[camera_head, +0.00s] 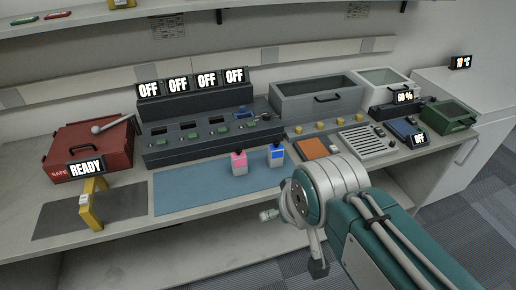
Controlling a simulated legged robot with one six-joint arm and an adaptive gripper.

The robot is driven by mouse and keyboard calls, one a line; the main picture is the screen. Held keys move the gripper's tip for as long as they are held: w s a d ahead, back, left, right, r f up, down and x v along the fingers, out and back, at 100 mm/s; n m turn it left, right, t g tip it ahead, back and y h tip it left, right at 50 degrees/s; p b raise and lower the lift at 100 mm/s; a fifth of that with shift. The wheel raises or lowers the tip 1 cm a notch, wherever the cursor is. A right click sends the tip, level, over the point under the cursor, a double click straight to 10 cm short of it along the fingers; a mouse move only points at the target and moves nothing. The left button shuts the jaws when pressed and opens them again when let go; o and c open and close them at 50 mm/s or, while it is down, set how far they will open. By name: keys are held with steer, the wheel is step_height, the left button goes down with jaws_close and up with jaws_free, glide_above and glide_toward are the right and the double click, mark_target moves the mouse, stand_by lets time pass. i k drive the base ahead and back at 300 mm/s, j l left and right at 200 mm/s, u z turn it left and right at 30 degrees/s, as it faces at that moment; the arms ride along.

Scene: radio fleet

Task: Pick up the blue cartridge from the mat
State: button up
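No fingers can be made out clearly, so my gripper's opening cannot be told. Nothing touches the blue cartridge.
Behind the mat is a dark console (205,135) with several OFF displays. A red case (88,150) reading READY and a yellow bracket (92,205) on a dark mat are left. An orange pad (314,147) and grey grille (366,142) are right. The mat's left part is clear.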

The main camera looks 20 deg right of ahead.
mark_target(276, 152)
steer(key=i+l, duration=0.65)
steer(key=i, duration=0.1)
